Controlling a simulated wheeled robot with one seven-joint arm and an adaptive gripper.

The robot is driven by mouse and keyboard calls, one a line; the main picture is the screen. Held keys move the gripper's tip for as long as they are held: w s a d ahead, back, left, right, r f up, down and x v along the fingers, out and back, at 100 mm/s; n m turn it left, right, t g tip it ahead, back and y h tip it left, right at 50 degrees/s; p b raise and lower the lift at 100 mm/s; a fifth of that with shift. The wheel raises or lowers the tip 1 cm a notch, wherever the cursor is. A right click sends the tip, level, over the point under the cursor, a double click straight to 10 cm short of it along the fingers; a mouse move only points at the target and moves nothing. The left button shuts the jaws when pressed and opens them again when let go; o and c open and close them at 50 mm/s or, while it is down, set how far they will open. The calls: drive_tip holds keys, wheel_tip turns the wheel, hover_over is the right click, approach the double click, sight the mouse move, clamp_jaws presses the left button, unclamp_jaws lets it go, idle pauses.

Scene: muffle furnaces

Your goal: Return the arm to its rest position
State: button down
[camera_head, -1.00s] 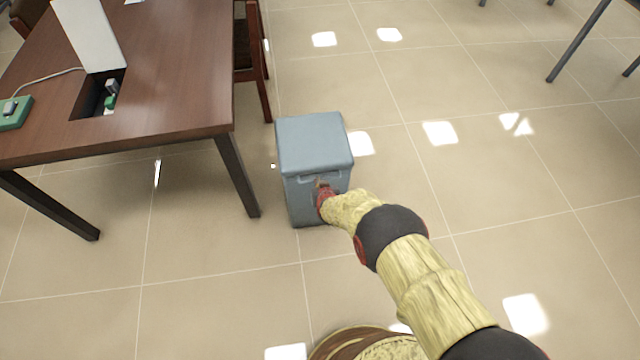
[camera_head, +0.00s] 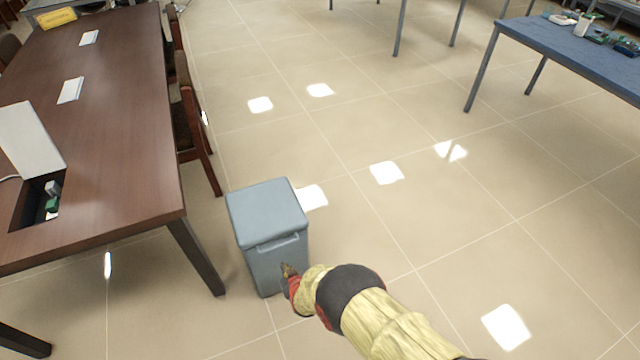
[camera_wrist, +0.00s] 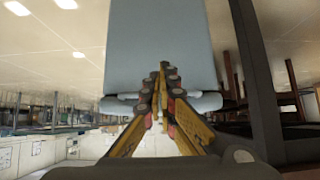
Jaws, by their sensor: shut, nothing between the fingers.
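My gripper (camera_head: 287,271) is at the end of my yellow and black arm, low in the head view, in front of the handle side of a grey-blue bin (camera_head: 266,215). In the wrist view my gripper (camera_wrist: 162,70) has its fingertips together with nothing between them. The bin (camera_wrist: 160,35) fills the upper middle of that view behind the fingers, and the wrist picture is upside down. I cannot tell whether the fingertips touch the bin.
A blue table (camera_head: 575,50) stands at the upper right. The tiled floor (camera_head: 400,130) between them is clear.

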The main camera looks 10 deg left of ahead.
drive_tip(key=s+d+f+g+h, duration=0.3)
drive_tip(key=s+d+f+g, duration=0.15)
drive_tip(key=s+d, duration=0.5)
drive_tip(key=s+d+r+m+g+h, duration=0.1)
drive_tip(key=d+r, duration=0.4)
drive_tip(key=r, duration=0.6)
drive_tip(key=s+d+r+g+h+p, duration=0.1)
drive_tip(key=d+r, duration=0.3)
drive_tip(key=r, duration=0.8)
drive_tip(key=s+d+r+m+g, duration=0.15)
drive_tip(key=d+r, duration=0.35)
drive_tip(key=r, duration=0.6)
drive_tip(key=s+d+r+m+t, duration=0.2)
drive_tip(key=s+d+r+t, duration=0.1)
drive_tip(key=d+r, duration=0.7)
drive_tip(key=s+d+r+m+t+p, duration=0.1)
drive_tip(key=s+d+r+m+t, duration=0.1)
drive_tip(key=d+r, duration=0.8)
wheel_tip(320, 180, up, 8)
drive_tip(key=s+m, duration=0.1)
drive_tip(key=s, duration=0.1)
drive_tip(key=shift+s+d+f+t+h, duration=0.15)
drive_tip(key=shift+s+d+t+h, duration=0.05)
drive_tip(key=shift+s+t+h, duration=0.2)
drive_tip(key=shift+a, duration=0.1)
